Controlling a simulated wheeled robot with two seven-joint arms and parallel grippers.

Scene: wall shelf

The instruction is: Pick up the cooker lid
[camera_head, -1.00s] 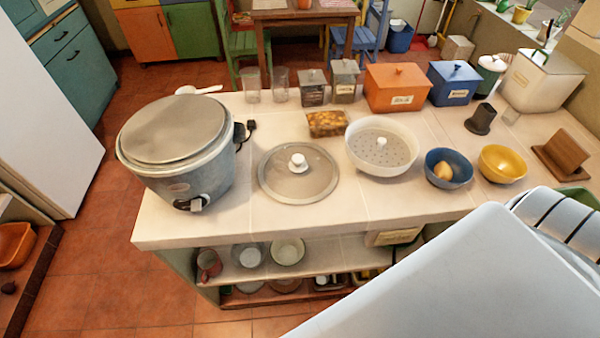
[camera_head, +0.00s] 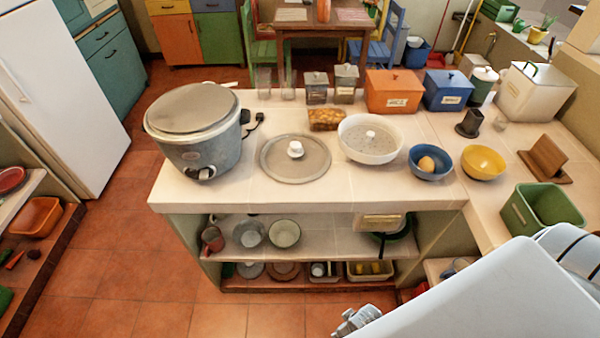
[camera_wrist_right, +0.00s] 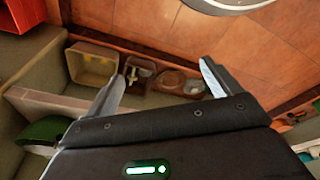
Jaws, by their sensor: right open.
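The lid (camera_head: 312,170), a flat round grey disc with a white knob (camera_head: 295,149), lies on the countertop between the cooker and a white bowl. The grey cooker (camera_head: 207,152) stands at the left end of the counter, with a flat grey disc on top. My right gripper (camera_head: 357,322) shows partly at the bottom edge of the head view, low in front of the counter and well away from the lid. In the right wrist view its two fingers are apart (camera_wrist_right: 160,78) with nothing between them. My left gripper is in neither view.
A white bowl with a perforated insert (camera_head: 370,147), a blue bowl (camera_head: 430,174) and a yellow bowl (camera_head: 483,164) stand right of the lid. A glass-like box of brown food (camera_head: 325,124) is behind it. The counter front near the lid is clear. Open shelves (camera_head: 320,241) hold dishes below.

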